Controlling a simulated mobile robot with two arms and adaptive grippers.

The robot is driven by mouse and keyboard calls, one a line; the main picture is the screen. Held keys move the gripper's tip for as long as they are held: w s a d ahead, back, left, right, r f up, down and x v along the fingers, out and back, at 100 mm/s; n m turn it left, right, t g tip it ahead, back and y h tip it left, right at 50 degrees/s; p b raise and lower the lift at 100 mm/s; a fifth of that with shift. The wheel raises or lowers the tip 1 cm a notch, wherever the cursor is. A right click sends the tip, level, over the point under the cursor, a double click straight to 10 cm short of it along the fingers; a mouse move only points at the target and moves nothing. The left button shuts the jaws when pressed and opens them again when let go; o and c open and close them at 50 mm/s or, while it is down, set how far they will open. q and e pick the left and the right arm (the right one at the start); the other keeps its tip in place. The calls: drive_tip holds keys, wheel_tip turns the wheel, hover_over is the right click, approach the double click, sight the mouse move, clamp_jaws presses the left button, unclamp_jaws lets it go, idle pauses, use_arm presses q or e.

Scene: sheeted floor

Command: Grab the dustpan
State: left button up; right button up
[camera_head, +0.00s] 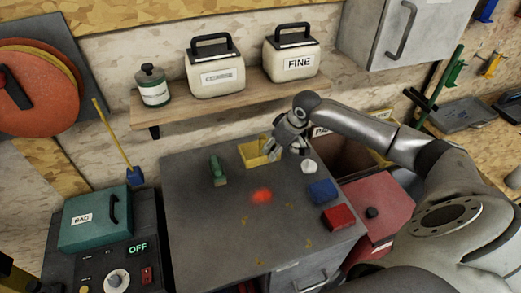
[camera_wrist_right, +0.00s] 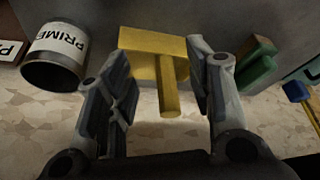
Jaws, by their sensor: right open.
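The yellow dustpan (camera_head: 251,153) lies at the back of the grey table, near its wall side. My right gripper (camera_head: 290,146) is just to the right of it in the head view, partly covering it. In the right wrist view the dustpan (camera_wrist_right: 152,44) and its handle (camera_wrist_right: 168,95) show between the two spread fingers of my open right gripper (camera_wrist_right: 163,100). The handle points toward the gripper, with gaps on both sides of it. My left gripper is not in view.
A green brush (camera_head: 217,170) lies left of the dustpan. A white item (camera_head: 309,167), a blue block (camera_head: 322,191) and a red block (camera_head: 338,217) lie to the right. A shelf (camera_head: 150,115) with containers hangs above. The table's front left is clear.

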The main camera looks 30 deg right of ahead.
sight(265, 138)
drive_tip(key=w+p, duration=0.1)
drive_tip(key=w, duration=0.1)
drive_tip(key=w+a, duration=0.1)
drive_tip(key=w, duration=0.2)
drive_tip(key=shift+a+r+p, duration=0.1)
drive_tip(key=shift+r+p, duration=0.1)
drive_tip(key=shift+p, duration=0.15)
drive_tip(key=x, duration=0.2)
drive_tip(key=shift+s+f, duration=0.1)
drive_tip(key=shift+f, duration=0.5)
clamp_jaws()
